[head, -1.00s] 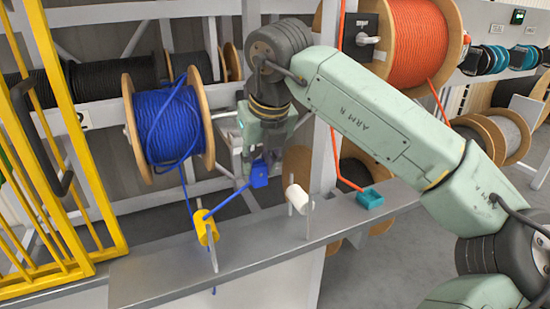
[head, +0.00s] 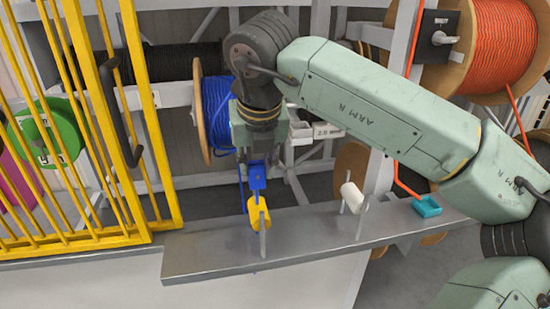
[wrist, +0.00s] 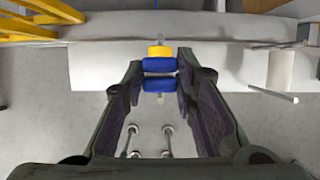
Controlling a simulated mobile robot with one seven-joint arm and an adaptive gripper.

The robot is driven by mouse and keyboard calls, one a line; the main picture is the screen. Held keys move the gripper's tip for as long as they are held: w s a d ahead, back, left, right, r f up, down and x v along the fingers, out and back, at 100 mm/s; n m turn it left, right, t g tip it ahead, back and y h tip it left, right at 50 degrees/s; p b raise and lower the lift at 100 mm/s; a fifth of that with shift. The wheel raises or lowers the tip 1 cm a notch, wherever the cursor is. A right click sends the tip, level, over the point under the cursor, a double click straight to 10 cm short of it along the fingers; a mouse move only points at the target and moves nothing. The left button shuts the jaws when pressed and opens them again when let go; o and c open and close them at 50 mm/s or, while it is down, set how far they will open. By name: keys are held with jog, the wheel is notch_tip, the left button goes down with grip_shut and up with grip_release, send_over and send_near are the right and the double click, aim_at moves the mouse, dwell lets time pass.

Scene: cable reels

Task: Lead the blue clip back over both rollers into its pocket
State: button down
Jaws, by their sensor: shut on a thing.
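The blue clip (head: 257,180) is held just above and behind the yellow roller (head: 258,215). My gripper (head: 256,162) points down and is shut on it. In the wrist view the blue clip (wrist: 160,83) lies between the fingertips (wrist: 160,74), with the yellow roller (wrist: 158,52) just beyond it. Blue cable (head: 241,185) runs down beside the clip towards the roller; its exact path there is unclear. The white roller (head: 352,197) stands to the right, with no blue cable at it. I cannot make out the clip's pocket.
A grey ledge (head: 205,256) bears the rollers. A teal box (head: 427,207) at its right end meets an orange cable. The blue reel (head: 220,115) is partly hidden behind my arm. A yellow gate (head: 150,110) stands close on the left. The ledge between the rollers is clear.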

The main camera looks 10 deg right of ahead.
jog(key=a+p, duration=0.1)
jog(key=a, duration=0.6)
notch_tip(320, 180, up, 9)
jog(key=p, duration=0.5)
jog(key=w+d+p, duration=0.1)
jog(key=w+d, duration=0.2)
jog(key=d, duration=1.9)
jog(key=shift+d, duration=0.1)
jog(key=shift+w, duration=0.1)
